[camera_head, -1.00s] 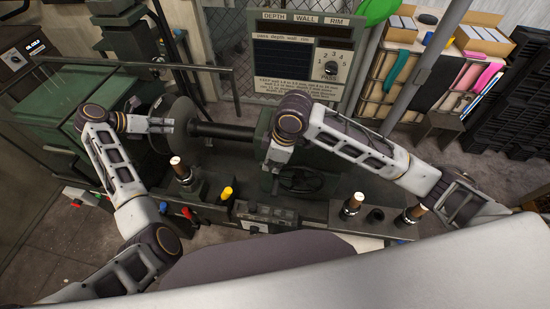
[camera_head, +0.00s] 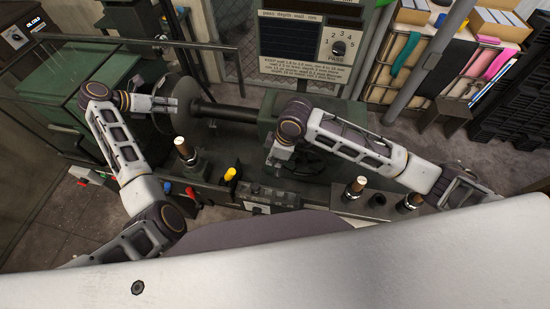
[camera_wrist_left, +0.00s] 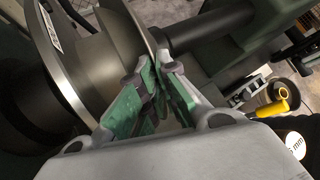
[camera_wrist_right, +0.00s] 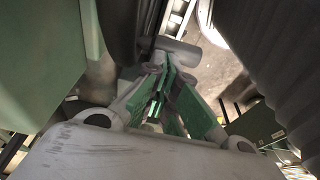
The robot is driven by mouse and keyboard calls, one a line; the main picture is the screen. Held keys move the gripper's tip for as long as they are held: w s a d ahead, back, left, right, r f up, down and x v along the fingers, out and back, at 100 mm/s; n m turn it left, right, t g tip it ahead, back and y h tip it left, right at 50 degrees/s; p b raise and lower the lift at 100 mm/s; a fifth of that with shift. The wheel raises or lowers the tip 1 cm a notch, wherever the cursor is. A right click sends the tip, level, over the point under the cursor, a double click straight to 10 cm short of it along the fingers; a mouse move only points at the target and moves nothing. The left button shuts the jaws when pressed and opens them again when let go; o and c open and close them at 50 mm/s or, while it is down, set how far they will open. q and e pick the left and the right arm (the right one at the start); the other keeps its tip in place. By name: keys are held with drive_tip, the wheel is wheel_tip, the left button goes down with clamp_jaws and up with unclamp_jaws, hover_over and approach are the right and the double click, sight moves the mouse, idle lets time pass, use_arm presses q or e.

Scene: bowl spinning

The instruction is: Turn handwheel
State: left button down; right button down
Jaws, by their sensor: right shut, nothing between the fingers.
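The dark spoked handwheel (camera_head: 312,166) sits on the front of the green lathe, right of centre in the head view. My right gripper (camera_head: 279,156) is at the handwheel's left side. In the right wrist view its green-padded fingers (camera_wrist_right: 163,82) are shut and empty, with a pale grey cylinder (camera_wrist_right: 180,51) just beyond the tips. My left gripper (camera_head: 172,106) is at the round metal disc (camera_head: 187,90) on the lathe spindle.
A dark spindle shaft (camera_head: 226,112) runs right from the disc to the green housing. A display board (camera_head: 310,45) stands behind. A shelf (camera_head: 440,50) stands at the back right.

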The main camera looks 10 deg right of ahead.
drive_tip(key=shift+f, duration=0.1)
drive_tip(key=shift+w+a+f, duration=0.1)
drive_tip(key=shift+a+f, duration=0.15)
drive_tip(key=shift+f, duration=0.25)
drive_tip(key=shift+w+a+f, duration=0.1)
drive_tip(key=shift+a+f, duration=0.15)
drive_tip(key=shift+f, duration=0.2)
drive_tip(key=shift+r, duration=0.1)
drive_tip(key=v, duration=0.5)
drive_tip(key=shift+s+d+r, duration=0.1)
drive_tip(key=shift+d+r, duration=0.15)
drive_tip(key=shift+d, duration=0.05)
drive_tip(key=shift+a+v, duration=0.25)
drive_tip(key=shift+v, duration=0.9)
drive_tip(key=shift+r, duration=0.1)
